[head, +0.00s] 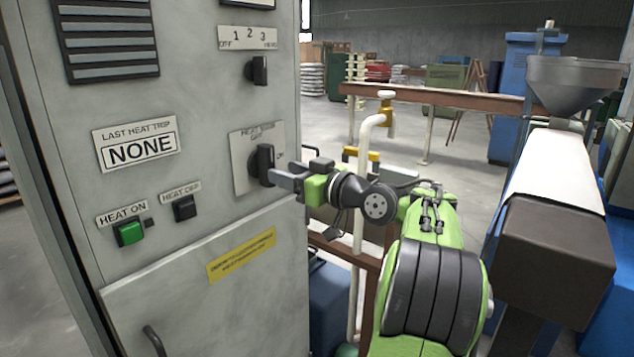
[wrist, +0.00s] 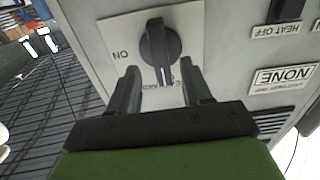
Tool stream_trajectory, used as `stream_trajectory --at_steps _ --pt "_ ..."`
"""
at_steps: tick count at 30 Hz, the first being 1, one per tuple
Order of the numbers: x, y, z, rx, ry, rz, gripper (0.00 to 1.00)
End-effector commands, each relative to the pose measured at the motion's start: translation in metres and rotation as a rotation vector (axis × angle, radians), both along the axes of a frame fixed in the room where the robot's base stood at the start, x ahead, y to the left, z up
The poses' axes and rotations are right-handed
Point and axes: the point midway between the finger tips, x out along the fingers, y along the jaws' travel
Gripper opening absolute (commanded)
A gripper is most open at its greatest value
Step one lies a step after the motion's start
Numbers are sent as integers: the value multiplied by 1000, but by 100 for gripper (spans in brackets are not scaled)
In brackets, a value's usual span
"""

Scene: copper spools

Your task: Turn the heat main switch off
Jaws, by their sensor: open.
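The heat main switch (head: 262,163) is a black rotary knob on a pale plate (head: 241,178) on the grey cabinet. Its handle stands upright, with "ON" printed to its right. In the wrist view, which is upside down, the knob (wrist: 160,45) has a pale mark on the end towards the plate's partly hidden lettering; "ON" is off to the side. My gripper (head: 283,178) is at the knob's lower right in the head view. In the wrist view my gripper (wrist: 159,80) is open, one finger on each side of the knob's marked end, with gaps showing. Contact cannot be told.
Another rotary knob (head: 257,70) sits above. The green heat-on button (head: 130,233) and black heat-off button (head: 185,207) are at lower left. A white pipe (head: 363,180) and brown rail (head: 440,98) stand right of the cabinet. A hopper machine (head: 555,180) is farther right.

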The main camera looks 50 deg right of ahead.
Motion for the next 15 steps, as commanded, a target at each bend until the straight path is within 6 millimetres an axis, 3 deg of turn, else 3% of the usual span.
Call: stream_trajectory --at_steps 6,15 --pt "-62 -3 0 1 0 -6 49" --pt "-99 -4 0 4 0 -4 49"
